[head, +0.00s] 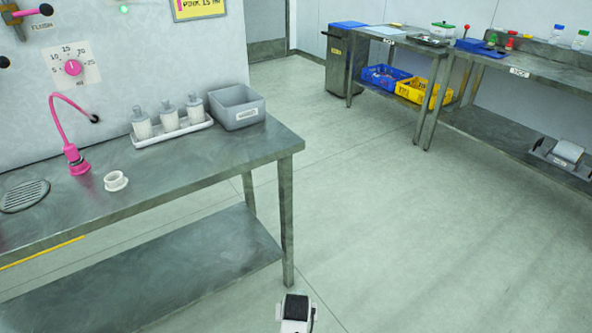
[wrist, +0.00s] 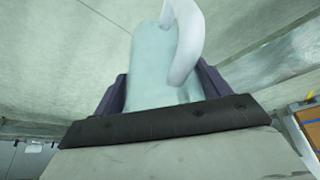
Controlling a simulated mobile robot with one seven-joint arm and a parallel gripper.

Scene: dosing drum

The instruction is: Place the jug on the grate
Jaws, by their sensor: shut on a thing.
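The jug (wrist: 155,58), a pale blue-green body with a white curved handle, is between the dark fingers of my gripper (wrist: 163,88) in the wrist view. My gripper is shut on it. The round dark grate (head: 25,195) lies in the steel bench top at the far left of the head view. The jug and my gripper's fingers do not show in the head view.
A pink spout (head: 76,160) stands beside the grate on the steel bench (head: 190,175). A small white cup (head: 115,181), a white tray (head: 150,139) of bottles and a grey bin (head: 237,108) are further right. The floor (head: 400,240) right of the bench is clear.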

